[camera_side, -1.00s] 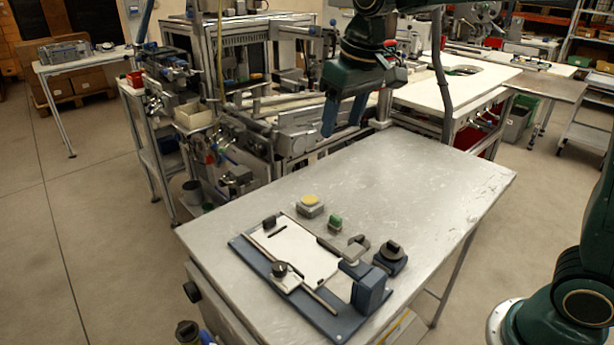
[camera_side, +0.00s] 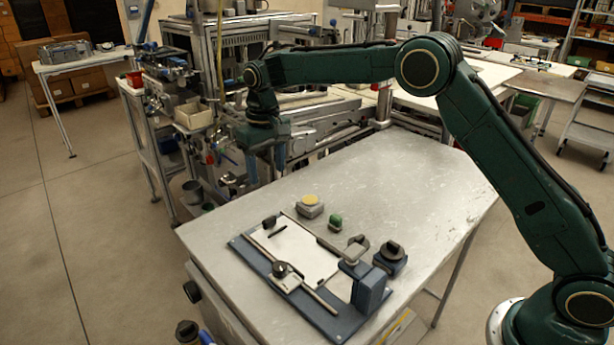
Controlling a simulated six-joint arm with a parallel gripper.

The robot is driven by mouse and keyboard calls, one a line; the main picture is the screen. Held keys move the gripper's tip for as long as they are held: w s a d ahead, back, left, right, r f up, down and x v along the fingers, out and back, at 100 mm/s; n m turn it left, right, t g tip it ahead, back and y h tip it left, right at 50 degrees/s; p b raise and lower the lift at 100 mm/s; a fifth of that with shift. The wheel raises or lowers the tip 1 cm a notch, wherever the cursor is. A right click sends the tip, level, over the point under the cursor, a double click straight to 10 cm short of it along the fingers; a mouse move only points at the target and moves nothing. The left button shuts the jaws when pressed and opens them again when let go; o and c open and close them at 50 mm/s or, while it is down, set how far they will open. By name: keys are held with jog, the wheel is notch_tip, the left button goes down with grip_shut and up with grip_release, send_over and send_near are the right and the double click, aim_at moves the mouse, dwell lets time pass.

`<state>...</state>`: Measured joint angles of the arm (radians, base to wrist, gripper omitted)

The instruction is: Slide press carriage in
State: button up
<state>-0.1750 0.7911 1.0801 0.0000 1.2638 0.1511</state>
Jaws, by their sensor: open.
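The press fixture stands on the metal table. Its blue base plate (camera_side: 251,254) carries a white carriage plate (camera_side: 300,252) with dark knobs, one at its far left corner (camera_side: 269,222) and one on the near side (camera_side: 281,269). A rail runs along the near-left side of the plate. A blue press block (camera_side: 370,290) stands at the right end, with a grey clamp-like part (camera_side: 354,251) beside it. My gripper (camera_side: 265,168) points down, open and empty, above the table's far left part, behind the fixture and apart from it.
The grey table (camera_side: 430,180) is clear at its right and back. Machinery stands behind the table.

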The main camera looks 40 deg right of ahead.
aim_at(269, 218)
jog(key=shift+w+a+f, duration=0.1)
jog(key=shift+w+f, duration=0.1)
jog(key=shift+f, duration=0.2)
jog(key=shift+f, duration=0.15)
notch_tip(269, 218, down, 14)
jog(key=shift+r, duration=0.25)
dwell(0.3)
